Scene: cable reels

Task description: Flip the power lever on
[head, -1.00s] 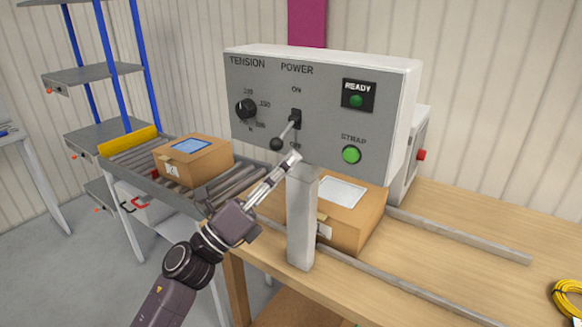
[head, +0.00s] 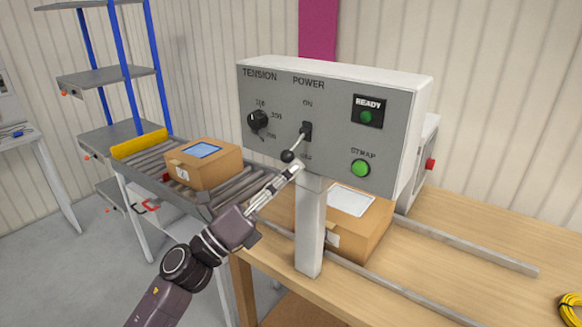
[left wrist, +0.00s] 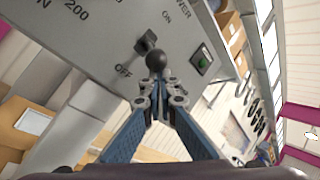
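The grey control box (head: 335,150) has a power lever with a black ball knob (head: 288,156), hanging down on the OFF side of its slot (head: 306,131). The ON label is above the slot. My left gripper (head: 296,168) is just below and right of the knob in the head view. In the left wrist view the knob (left wrist: 156,61) shows just beyond my left fingertips (left wrist: 159,95), which are drawn together with nothing visible held. Whether they touch the knob I cannot tell. My right gripper is out of view.
A tension dial (head: 258,120), a green strap button (head: 360,168) and a dark green ready lamp (head: 367,112) are on the same panel. A grey post (head: 310,230) stands below the box. A carton (head: 204,163) sits on the roller conveyor, another (head: 362,225) on the wooden table (head: 460,225).

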